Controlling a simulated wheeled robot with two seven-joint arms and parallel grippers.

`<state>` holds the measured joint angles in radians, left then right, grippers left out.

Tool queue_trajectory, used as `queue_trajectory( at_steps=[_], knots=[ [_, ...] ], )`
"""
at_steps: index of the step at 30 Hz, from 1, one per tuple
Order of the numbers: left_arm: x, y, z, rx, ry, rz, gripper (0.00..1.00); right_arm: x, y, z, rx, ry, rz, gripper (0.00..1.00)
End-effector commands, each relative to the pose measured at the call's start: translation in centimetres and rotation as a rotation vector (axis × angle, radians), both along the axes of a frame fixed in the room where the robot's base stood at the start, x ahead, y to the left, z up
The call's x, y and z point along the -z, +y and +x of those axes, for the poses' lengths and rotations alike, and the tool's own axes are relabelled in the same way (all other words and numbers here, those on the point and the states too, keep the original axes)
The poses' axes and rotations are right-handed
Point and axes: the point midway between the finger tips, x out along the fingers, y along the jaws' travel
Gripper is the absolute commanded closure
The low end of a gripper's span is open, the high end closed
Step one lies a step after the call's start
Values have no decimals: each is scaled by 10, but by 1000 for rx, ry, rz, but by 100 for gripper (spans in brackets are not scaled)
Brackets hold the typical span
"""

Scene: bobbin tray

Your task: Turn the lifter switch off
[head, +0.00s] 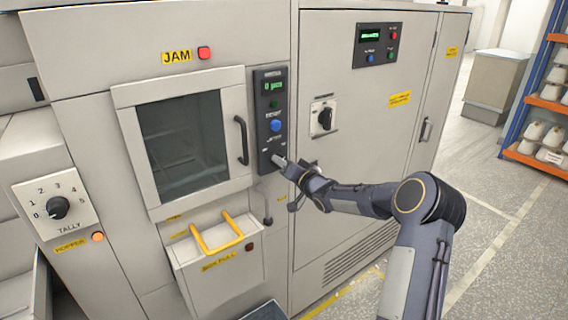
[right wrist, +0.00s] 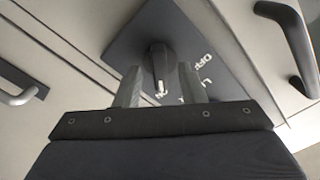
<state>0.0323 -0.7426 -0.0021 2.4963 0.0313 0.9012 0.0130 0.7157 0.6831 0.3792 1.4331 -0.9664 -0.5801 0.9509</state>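The lifter switch is a dark knob (right wrist: 157,60) on a dark panel (right wrist: 205,35) in the right wrist view. A white mark shows at the knob's end, beside partly hidden lettering. OFF and part of another word are printed to its right. In the head view it lies at the foot of the tall dark control panel (head: 270,100), mostly hidden by my right gripper (head: 281,161). In the right wrist view my right gripper (right wrist: 157,78) is open, with one finger on each side of the knob and a gap showing on both sides. My left gripper is in neither view.
A door handle (head: 241,140) stands out just left of the panel. Below is a bin with a yellow handle (head: 217,236). A black rotary switch (head: 325,118) is to the right, and a TALLY dial (head: 57,208) far left. Open floor lies at right, before a shelf (head: 540,158).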

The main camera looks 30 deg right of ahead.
Motion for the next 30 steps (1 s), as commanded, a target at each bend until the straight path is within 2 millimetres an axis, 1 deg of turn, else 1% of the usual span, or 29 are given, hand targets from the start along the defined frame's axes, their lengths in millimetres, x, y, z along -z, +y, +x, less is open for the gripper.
queue_trajectory(
  at_steps=[2,10,16,20,26,30],
  knots=[
    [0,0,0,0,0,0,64,0,0,0,0,0,0,64],
    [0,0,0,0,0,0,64,0,0,0,0,0,0,99],
    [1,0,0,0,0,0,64,0,0,0,0,0,-4,100],
    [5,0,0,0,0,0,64,1,0,0,1,-3,-26,100],
    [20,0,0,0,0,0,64,3,0,0,1,-10,-115,100],
    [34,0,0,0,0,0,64,4,0,0,1,-19,-220,100]
  ],
)
